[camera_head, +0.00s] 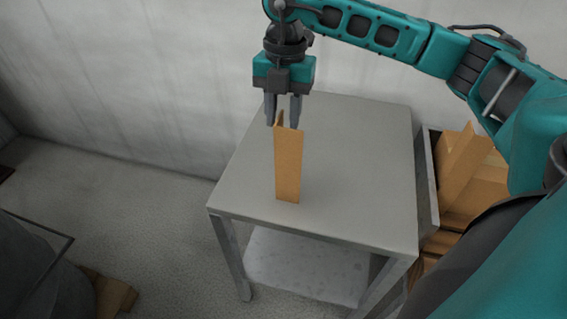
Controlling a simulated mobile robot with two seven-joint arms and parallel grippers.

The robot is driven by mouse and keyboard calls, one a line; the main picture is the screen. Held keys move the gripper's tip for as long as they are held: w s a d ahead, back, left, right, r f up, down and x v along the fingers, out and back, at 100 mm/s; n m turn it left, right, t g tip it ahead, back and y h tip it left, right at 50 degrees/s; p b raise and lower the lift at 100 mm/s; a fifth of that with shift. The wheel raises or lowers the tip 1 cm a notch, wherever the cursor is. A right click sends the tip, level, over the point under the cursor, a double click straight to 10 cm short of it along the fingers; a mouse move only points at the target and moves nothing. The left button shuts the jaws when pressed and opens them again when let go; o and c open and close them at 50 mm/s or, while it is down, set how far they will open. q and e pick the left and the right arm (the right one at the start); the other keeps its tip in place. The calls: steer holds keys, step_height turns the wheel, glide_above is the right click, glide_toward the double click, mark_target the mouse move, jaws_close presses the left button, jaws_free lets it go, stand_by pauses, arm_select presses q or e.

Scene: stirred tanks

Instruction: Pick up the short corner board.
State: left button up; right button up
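The short corner board (288,168) is a brown, upright, narrow piece standing on the grey table (350,170). A folded edge shows at its top left. My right gripper (283,115) points straight down at the top of the board. Its two grey fingers are apart, with a visible gap between them. The fingertips are level with the board's top edge in the picture; I cannot tell whether they touch it. My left gripper is not in view.
A grey-sided bin (425,175) with brown boards (470,170) stands right of the table. The table has a lower shelf (305,265). A pale wall (150,80) is behind. The tabletop around the board is clear. A brown piece (112,295) lies on the floor at lower left.

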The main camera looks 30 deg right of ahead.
mark_target(279, 136)
steer(key=f, duration=0.2)
steer(key=a+f, duration=0.1)
steer(key=f, duration=0.2)
steer(key=shift+f, duration=0.15)
jaws_close()
stand_by(0.4)
